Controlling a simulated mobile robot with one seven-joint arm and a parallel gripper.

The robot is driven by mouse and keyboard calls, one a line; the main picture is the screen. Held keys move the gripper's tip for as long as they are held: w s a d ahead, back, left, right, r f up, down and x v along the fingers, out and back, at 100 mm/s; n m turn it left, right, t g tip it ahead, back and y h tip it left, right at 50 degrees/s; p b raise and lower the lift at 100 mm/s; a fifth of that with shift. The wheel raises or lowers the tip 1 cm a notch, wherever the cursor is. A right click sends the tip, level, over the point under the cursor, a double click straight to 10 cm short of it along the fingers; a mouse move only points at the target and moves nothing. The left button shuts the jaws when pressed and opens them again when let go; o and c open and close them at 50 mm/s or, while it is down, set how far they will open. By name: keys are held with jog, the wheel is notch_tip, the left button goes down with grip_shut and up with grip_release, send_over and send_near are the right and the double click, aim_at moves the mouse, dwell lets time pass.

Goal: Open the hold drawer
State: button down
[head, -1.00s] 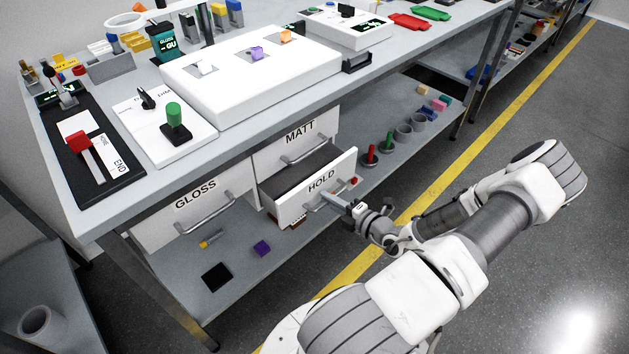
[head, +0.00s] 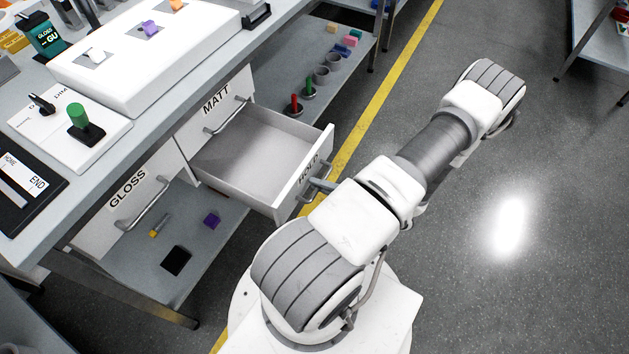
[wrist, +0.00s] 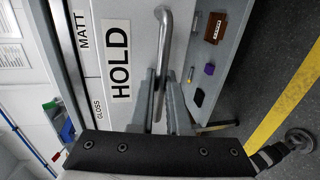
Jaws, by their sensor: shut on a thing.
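The hold drawer (head: 240,160) is pulled well out from under the bench in the head view, and its inside looks empty. Its front, labelled HOLD, also shows in the wrist view (wrist: 125,25). A grey bar handle (wrist: 165,50) is fixed on that front. My gripper (wrist: 158,88) is shut on the handle, with one finger on each side of the bar.
The matt drawer (head: 215,110) and gloss drawer (head: 125,205) are shut. A lower shelf (head: 210,255) holds a purple block (head: 211,220) and, farther back, red and green pegs. Open floor with a yellow line (head: 385,95) lies to the right.

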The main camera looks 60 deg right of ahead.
jog(key=shift+d, duration=0.1)
jog(key=c, duration=1.2)
grip_release()
jog(key=shift+o, duration=0.2)
jog(key=p+v, duration=0.2)
jog(key=v, duration=1.5)
jog(key=shift+s, duration=0.2)
jog(key=shift+r, duration=0.15)
